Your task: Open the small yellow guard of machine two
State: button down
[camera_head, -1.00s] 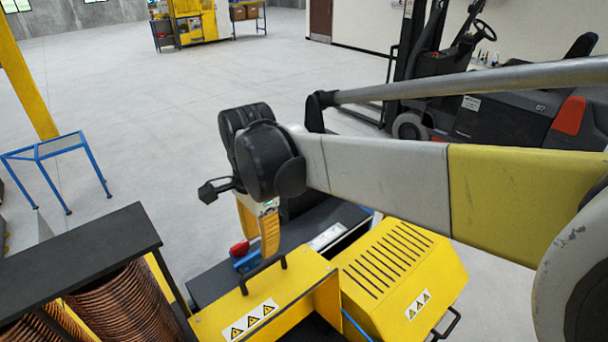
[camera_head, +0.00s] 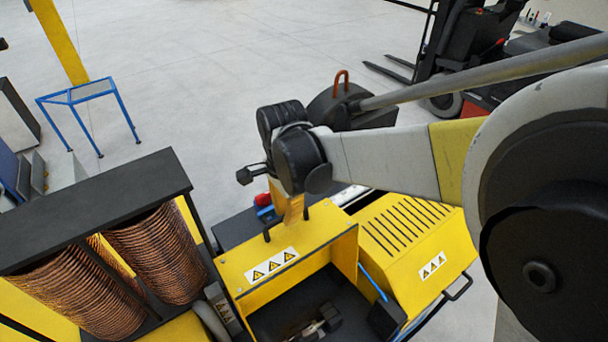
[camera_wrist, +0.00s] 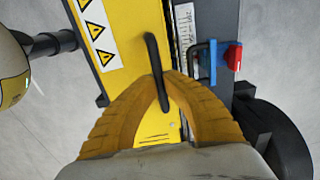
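The small yellow guard (camera_head: 237,273) carries a white strip of warning triangles and a black bar handle (camera_head: 267,236). Below it in the head view, the dark inside of the machine shows. In the wrist view, the guard (camera_wrist: 125,45) lies under my gripper with its handle (camera_wrist: 152,50) upright in the picture. My gripper (camera_wrist: 162,77) has its two ribbed yellow fingers drawn together, with the tips on either side of the handle and seeming to touch it. In the head view, my gripper (camera_head: 290,215) reaches down to the handle, and its wrist hides part of it.
A slotted yellow cover (camera_head: 420,232) with its own handle stands to the right. A rack with copper coils (camera_head: 155,255) is at the left. A red knob (camera_wrist: 233,57) and a blue part sit beside the guard. A forklift (camera_head: 470,50) stands behind on open floor.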

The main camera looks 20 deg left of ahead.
aim_at(315, 252)
jog(key=shift+d, duration=0.1)
jog(key=s+d+f+t+y+b, duration=0.1)
jog(key=s+d+t+y+b, duration=0.1)
jog(key=s+d, duration=0.5)
jog(key=shift+d+f+y+b, duration=0.15)
jog(key=shift+d+y+b, duration=0.3)
jog(key=shift+d, duration=0.45)
jog(key=shift+s, duration=0.1)
jog(key=c, duration=1.5)
grip_release()
jog(key=shift+a, duration=0.15)
jog(key=shift+o, duration=0.2)
jog(key=v, duration=1.2)
